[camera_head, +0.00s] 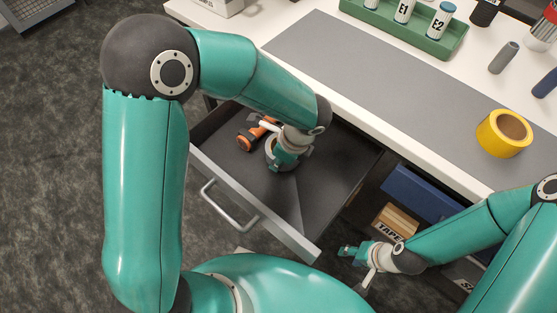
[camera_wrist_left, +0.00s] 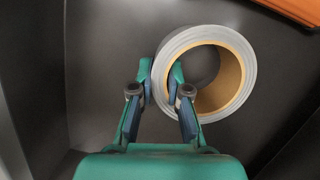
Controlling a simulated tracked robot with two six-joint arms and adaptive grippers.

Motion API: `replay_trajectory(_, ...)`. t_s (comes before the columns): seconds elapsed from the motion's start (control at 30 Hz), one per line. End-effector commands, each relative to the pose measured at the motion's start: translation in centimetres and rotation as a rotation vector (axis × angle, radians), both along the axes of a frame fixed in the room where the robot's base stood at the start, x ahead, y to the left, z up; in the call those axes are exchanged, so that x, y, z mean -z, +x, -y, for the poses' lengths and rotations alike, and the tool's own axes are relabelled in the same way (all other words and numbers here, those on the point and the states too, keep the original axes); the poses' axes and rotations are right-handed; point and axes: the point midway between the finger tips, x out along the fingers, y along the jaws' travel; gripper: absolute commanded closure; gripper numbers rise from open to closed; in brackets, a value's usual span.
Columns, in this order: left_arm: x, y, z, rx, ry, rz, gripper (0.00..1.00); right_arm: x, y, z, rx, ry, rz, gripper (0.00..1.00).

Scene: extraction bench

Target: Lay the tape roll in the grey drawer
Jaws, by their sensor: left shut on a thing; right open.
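The grey tape roll (camera_head: 269,152) is inside the open grey drawer (camera_head: 235,192), partly hidden by my left gripper (camera_head: 287,160) in the head view. In the left wrist view the tape roll (camera_wrist_left: 243,50) shows its grey outside and tan core. My left gripper (camera_wrist_left: 161,78) is shut on the roll's wall, one finger inside the hole and one outside. I cannot tell whether the roll touches the drawer floor. My right gripper (camera_head: 357,264) is open and empty, low in front of the bench at the right of the drawer.
An orange and dark tool (camera_head: 249,137) lies in the drawer beside the roll; its edge shows in the wrist view (camera_wrist_left: 295,8). A yellow tape roll (camera_head: 504,133) and a green rack (camera_head: 405,30) stand on the bench. The drawer's right part is clear.

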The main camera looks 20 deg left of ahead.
Motion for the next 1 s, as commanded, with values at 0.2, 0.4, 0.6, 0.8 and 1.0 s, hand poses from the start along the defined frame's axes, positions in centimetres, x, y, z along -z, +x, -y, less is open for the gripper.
replay_trajectory(0.2,0.0,0.0,0.0,0.000,0.000,0.000,1.00,0.0,0.0,0.0,0.000,0.000,0.000,0.57)
replay_trajectory(0.4,0.2,0.0,0.0,0.000,0.000,0.000,0.68,0.1,0.0,0.0,0.000,0.000,0.000,0.57)
replay_trajectory(0.6,0.2,0.0,0.0,0.000,0.000,0.000,0.59,0.1,0.0,0.0,0.000,0.000,0.000,0.57)
replay_trajectory(0.8,-0.1,0.0,0.0,-0.001,0.000,0.000,0.59,-0.1,0.0,0.0,0.000,0.000,0.000,0.57)
replay_trajectory(1.0,-2.2,0.1,0.6,0.000,0.000,0.004,0.59,-0.8,0.0,0.0,0.000,0.000,0.000,0.57)
